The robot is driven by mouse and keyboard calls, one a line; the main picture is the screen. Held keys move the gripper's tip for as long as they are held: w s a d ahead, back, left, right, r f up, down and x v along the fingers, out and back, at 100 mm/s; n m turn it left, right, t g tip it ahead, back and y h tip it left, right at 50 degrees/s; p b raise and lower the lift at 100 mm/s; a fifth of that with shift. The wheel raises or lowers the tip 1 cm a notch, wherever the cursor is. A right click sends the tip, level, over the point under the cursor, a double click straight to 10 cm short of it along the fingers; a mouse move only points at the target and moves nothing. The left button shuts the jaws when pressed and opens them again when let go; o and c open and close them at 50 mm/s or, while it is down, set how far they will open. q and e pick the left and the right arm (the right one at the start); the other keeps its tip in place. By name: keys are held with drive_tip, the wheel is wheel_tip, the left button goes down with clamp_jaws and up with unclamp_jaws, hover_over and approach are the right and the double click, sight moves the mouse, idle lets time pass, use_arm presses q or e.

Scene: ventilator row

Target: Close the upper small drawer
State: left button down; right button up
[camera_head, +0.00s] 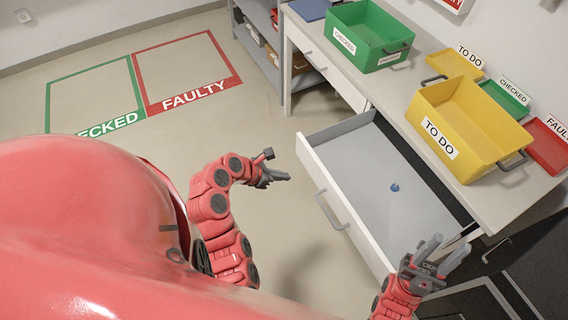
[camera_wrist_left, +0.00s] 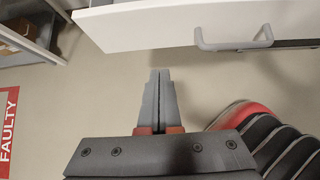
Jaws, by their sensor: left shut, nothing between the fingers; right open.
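The open drawer (camera_head: 352,168) sticks out of the white workbench and has a pale front with a grey bar handle (camera_head: 333,211). A small blue round object (camera_head: 394,188) lies on its floor. My left gripper (camera_head: 287,177) is shut and empty, just left of the drawer front's far end and apart from it. In the left wrist view the shut fingers (camera_wrist_left: 159,75) point toward the drawer front (camera_wrist_left: 150,25), whose handle (camera_wrist_left: 234,40) is to their right. My right gripper (camera_head: 446,250) is open and empty by the drawer's near end.
On the worktop stand a green CHECKED box (camera_head: 368,32) and a yellow TO DO box (camera_head: 470,125), with yellow, green and red trays behind. A closed drawer (camera_head: 325,62) lies further along. Shelves (camera_head: 262,25) stand beyond. The floor on the left is clear, with green and red marked areas.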

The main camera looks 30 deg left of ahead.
sight(314, 172)
use_arm(q)
drive_tip(key=shift+w+d+f+p, duration=0.35)
drive_tip(key=shift+w+d+f, duration=0.5)
drive_tip(key=shift+w, duration=0.35)
drive_tip(key=shift+w+d+f+p, duration=0.4)
drive_tip(key=shift+w+d+f, duration=0.35)
drive_tip(key=shift+w, duration=0.4)
drive_tip(key=shift+w+d+f+p, duration=0.35)
drive_tip(key=shift+w+d+f, duration=0.5)
drive_tip(key=shift+w, duration=0.35)
drive_tip(key=shift+r, duration=0.1)
